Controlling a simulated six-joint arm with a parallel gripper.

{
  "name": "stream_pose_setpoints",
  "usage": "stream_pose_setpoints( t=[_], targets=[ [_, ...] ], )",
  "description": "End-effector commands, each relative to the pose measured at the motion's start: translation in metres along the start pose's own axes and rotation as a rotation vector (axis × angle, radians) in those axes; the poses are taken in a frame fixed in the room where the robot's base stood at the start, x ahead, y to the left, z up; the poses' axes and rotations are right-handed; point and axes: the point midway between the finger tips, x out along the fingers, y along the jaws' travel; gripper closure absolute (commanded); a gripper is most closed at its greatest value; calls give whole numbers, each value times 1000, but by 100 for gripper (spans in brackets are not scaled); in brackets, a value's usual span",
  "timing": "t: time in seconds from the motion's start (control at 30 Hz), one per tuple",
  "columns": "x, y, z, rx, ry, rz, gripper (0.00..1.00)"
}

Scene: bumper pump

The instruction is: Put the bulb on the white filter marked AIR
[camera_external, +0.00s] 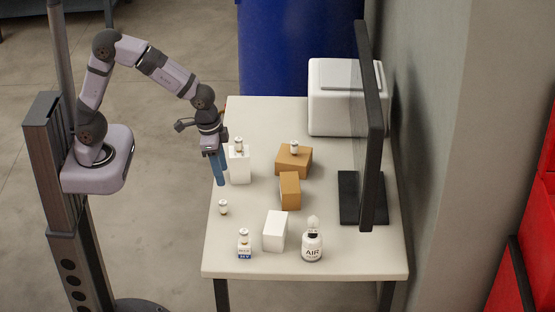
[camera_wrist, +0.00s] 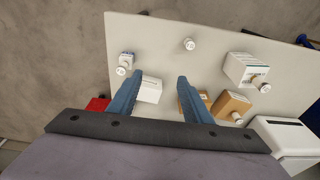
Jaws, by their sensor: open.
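The white filter marked AIR (camera_external: 312,247) stands upright near the table's front right, with a pale rounded piece (camera_external: 313,222) on top. I cannot tell whether that piece is the bulb or part of the filter. My gripper (camera_external: 221,184) points down over the table's left side, in front of the tall white box. Its blue fingers are apart with nothing between them; they also show in the wrist view (camera_wrist: 161,76). A small pale round-topped piece (camera_external: 223,207) stands alone on the table below the gripper; it shows in the wrist view too (camera_wrist: 189,44). The filter is not visible there.
Similar small pieces stand on a tall white box (camera_external: 239,170), a brown box (camera_external: 294,162) and a blue-and-white box (camera_external: 244,250). Another brown box (camera_external: 290,190) and a white box (camera_external: 275,230) occupy the middle. A black monitor (camera_external: 367,130) and white appliance (camera_external: 335,110) stand right.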

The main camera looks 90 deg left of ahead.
Motion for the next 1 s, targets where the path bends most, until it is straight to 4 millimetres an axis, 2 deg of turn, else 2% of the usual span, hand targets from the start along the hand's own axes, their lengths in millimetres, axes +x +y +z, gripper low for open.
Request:
stream_pose_setpoints(
  t=[0.03, 0.2, 0.3, 0.4, 0.6, 1.0],
  targets=[
    [-1, -7, 27, -6, -21, 1, 55],
    [3, -20, 104, -6, -88, 9, 55],
    [6, -24, 137, -8, -117, 13, 55],
    [8, -25, 160, -9, -136, 17, 55],
    [10, -26, 176, -9, -150, 20, 55],
    [10, -26, 175, -9, -151, 19, 55]
  ],
)
